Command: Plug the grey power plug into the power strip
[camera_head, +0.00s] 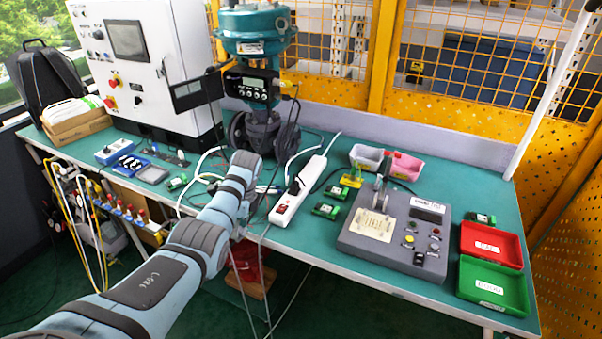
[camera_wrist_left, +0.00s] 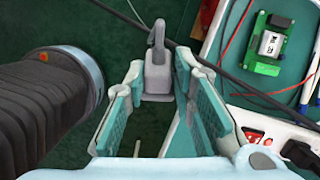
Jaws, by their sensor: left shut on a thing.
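My left gripper (camera_wrist_left: 159,78) is shut on the grey power plug (camera_wrist_left: 156,76), which sits between its fingertips in the left wrist view. The plug and gripper fingers are mostly hidden by my arm in the head view. The white power strip (camera_head: 285,207) lies on the green bench, right of my left wrist in the head view. A black plug (camera_head: 297,184) with a cable sits in it. The strip's red switch end (camera_wrist_left: 254,136) shows at the lower right of the left wrist view, apart from the grey plug.
A grey control box (camera_head: 380,247) stands right of the strip, with green modules (camera_head: 325,210) between. Loose cables lie around the valve positioner (camera_head: 253,84). A red tray (camera_head: 492,246) and green tray (camera_head: 494,286) are at far right. A dark cable crosses behind the plug in the wrist view.

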